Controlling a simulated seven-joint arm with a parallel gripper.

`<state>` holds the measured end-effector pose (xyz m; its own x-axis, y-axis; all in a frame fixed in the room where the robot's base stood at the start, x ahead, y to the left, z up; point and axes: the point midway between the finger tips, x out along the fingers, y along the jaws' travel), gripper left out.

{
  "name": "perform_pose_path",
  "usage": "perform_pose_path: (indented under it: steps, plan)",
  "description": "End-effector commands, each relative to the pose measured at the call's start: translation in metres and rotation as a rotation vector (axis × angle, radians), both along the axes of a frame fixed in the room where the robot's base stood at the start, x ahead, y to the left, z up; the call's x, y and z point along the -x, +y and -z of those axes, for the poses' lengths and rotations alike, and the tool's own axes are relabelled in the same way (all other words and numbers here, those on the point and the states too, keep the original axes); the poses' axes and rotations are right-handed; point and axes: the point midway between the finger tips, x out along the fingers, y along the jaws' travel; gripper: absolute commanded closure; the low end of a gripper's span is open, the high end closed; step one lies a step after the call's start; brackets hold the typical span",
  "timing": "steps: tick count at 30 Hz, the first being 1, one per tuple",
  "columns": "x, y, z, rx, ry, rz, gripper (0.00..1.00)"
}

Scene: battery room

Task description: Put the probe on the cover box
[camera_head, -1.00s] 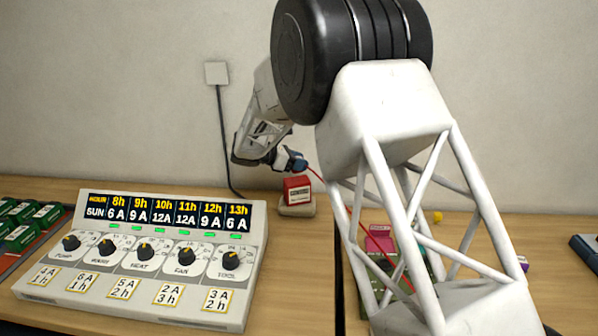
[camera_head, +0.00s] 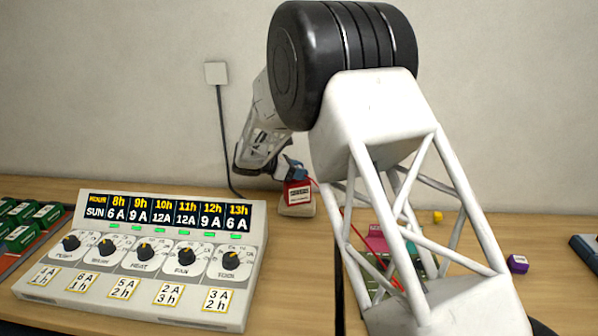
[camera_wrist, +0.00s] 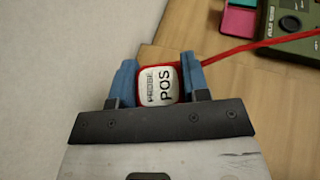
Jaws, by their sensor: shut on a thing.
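The probe (camera_wrist: 157,87) has a white top lettered "PROBE POS" and a red rim, with a red cable running right from it. My gripper (camera_wrist: 158,82) has its blue fingers shut on either side of the probe. I cannot tell whether probe and box touch. In the wrist view the box cannot be told apart under the probe.
The red cable (camera_wrist: 260,45) leads to a green meter (camera_wrist: 292,28) with pink and teal pieces near it. A control panel (camera_head: 145,262) stands at left, with green blocks (camera_head: 25,228) beyond it. The wall is close behind.

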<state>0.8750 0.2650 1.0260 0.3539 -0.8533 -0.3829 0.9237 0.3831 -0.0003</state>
Motion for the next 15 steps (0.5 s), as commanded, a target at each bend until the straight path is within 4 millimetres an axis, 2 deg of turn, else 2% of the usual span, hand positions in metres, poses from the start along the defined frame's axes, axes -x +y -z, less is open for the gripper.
perform_pose_path:
  steps: [8, 9, 14, 15]
  plan:
    - [-0.0001, 0.0001, 0.0027, 0.000, 0.000, 0.000, 0.82]
    - [-0.0001, 0.0000, 0.0031, 0.000, 0.000, 0.000, 0.56]
    - [-0.0001, 0.0001, 0.0029, 0.000, 0.000, 0.000, 0.32]
    - [-0.0001, 0.0001, 0.0029, 0.000, 0.000, 0.000, 0.32]
